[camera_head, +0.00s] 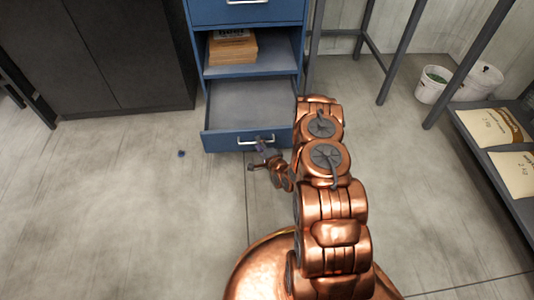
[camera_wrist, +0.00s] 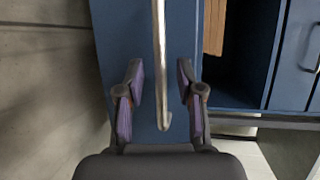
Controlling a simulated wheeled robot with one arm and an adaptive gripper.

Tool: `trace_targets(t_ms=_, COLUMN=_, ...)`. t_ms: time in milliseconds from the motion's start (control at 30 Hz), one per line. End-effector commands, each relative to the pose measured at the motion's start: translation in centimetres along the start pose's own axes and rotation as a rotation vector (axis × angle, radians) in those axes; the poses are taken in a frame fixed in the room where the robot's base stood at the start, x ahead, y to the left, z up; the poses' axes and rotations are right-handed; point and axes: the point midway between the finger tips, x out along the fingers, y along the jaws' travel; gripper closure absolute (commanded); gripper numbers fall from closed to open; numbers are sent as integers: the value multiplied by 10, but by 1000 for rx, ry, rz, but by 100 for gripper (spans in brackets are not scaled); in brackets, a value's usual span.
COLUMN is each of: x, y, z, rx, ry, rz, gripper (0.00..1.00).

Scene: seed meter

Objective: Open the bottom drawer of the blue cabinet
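The blue cabinet (camera_head: 200,70) stands at the top middle of the head view. Its bottom drawer (camera_head: 222,142) is pulled out, and its bare grey inside shows. The drawer's pale bar handle (camera_head: 242,142) is on the front face. My gripper (camera_head: 261,150) is at the right part of that handle. In the wrist view the handle (camera_wrist: 160,40) runs between the two fingers of my gripper (camera_wrist: 160,84). The fingers are apart, with a gap on each side of the handle. The drawer front (camera_wrist: 118,40) lies behind them.
A cardboard-coloured stack (camera_head: 232,50) sits in the open compartment above the drawer. A black cabinet (camera_head: 130,50) stands left. White buckets (camera_head: 432,88) and a shelf with bags (camera_head: 494,128) are right.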

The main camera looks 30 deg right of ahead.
Motion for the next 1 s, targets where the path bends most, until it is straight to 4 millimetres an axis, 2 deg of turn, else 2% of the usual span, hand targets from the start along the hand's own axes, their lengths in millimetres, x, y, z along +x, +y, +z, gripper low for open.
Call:
trace_targets(t_ms=300, x=-45, y=0, z=-2, rx=4, ry=5, rz=1, gripper=63)
trace_targets(t_ms=600, x=-80, y=0, z=-2, rx=3, ry=4, rz=1, gripper=63)
trace_targets(t_ms=800, x=-97, y=0, z=-1, rx=1, ry=3, rz=-1, gripper=63)
trace_targets(t_ms=1000, x=-104, y=0, z=-1, rx=0, ry=2, rz=-2, gripper=63)
